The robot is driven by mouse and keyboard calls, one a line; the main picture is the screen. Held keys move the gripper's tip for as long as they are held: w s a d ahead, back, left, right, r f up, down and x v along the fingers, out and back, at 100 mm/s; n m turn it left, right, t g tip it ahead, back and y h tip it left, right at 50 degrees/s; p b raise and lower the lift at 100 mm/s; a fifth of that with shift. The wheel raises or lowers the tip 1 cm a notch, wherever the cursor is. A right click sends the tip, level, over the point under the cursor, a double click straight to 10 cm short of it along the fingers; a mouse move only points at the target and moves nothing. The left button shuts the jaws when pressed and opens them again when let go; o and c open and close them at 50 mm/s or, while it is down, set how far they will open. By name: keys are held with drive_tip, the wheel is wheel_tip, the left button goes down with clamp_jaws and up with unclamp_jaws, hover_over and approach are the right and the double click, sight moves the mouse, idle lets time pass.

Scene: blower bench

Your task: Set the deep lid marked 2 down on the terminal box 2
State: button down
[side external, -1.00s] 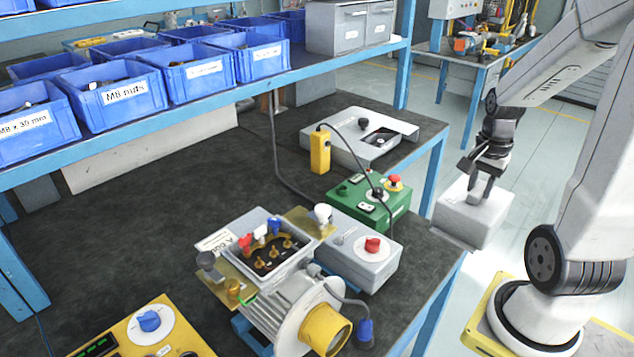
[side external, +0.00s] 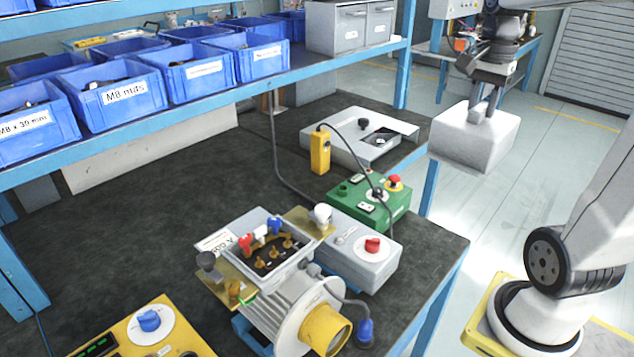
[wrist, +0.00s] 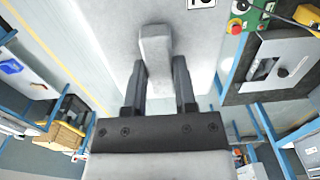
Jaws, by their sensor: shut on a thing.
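The deep lid (side external: 474,142) is a pale grey box-shaped cover with a raised grip on top. My gripper (side external: 483,108) is shut on that grip and holds the lid in the air, right of the bench and beyond the green box. In the wrist view the two fingers (wrist: 160,85) stand either side of the grip, and part of a dark mark shows on the lid (wrist: 112,40) at the top edge. The open terminal box (side external: 300,255) sits on the motor at the front of the bench, with brass terminals on a dark block inside. I cannot read a 2 on it.
A grey box with a red knob (side external: 372,244) and a green box with a red button (side external: 366,205) stand near the terminal box. A white cover plate (side external: 340,140) lies at the back. Cables run across the bench. Blue bins (side external: 120,95) fill the shelf. The bench's left middle is clear.

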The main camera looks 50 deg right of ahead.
drive_tip(key=w+a, duration=1.5)
drive_tip(key=w, duration=0.2)
drive_tip(key=w+a, duration=0.2)
drive_tip(key=a, duration=0.8)
drive_tip(key=w+a, duration=0.3)
drive_tip(key=a, duration=0.6)
drive_tip(key=f, duration=0.5)
drive_tip(key=shift+s+f, duration=0.25)
drive_tip(key=shift+f, duration=0.1)
wheel_tip(320, 180, down, 8)
drive_tip(key=shift+f, duration=0.9)
idle(1.4)
drive_tip(key=shift+c, duration=1.6)
unclamp_jaws()
